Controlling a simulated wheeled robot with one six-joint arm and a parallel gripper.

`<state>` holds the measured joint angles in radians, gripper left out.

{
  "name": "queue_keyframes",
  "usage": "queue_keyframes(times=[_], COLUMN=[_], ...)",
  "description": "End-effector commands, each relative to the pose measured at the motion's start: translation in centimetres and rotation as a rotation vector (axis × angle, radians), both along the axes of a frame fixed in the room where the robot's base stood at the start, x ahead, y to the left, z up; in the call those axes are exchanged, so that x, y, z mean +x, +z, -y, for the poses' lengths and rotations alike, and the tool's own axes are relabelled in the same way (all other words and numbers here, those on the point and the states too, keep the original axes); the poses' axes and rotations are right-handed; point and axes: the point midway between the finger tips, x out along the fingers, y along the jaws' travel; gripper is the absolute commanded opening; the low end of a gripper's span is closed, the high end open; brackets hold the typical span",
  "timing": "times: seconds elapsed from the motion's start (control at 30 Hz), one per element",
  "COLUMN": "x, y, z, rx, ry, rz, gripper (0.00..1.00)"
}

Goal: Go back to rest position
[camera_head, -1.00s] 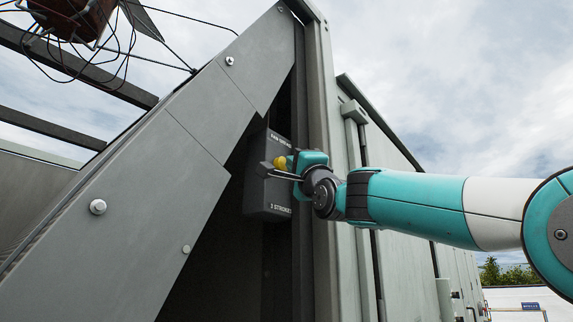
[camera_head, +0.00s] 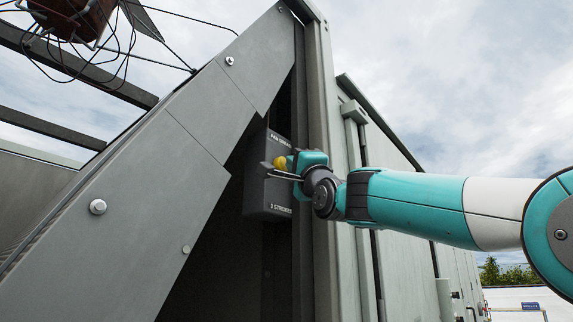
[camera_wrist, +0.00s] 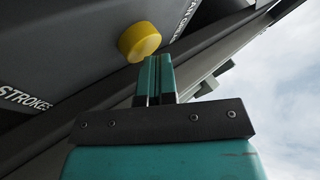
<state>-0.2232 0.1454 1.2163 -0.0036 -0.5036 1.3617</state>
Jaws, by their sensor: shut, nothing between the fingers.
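My gripper (camera_head: 292,162) is shut and empty in front of a dark grey box marked "3 STROKES" (camera_head: 267,190). The box sits in the dark opening of the grey cabinet. A yellow round knob (camera_head: 280,162) stands out from the box face, beside my fingertips. In the wrist view my gripper (camera_wrist: 154,62) shows its two teal fingers together, with their tips just below the yellow knob (camera_wrist: 139,41). I cannot tell whether the tips touch the knob.
A grey sloped panel with bolts (camera_head: 150,170) lies to the left of the box. A grey upright post (camera_head: 325,120) stands close to the right, beside my wrist. A reddish box with loose cables (camera_head: 75,15) hangs at the upper left. Open sky lies at the upper right.

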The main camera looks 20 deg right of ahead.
Motion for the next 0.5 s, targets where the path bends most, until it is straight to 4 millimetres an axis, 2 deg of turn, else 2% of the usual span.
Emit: queue_keyframes(times=[0.5], x=[0.72], y=[-0.06], z=[-0.64], rx=[0.000], ry=[0.001], rz=[-0.002], gripper=[0.00])
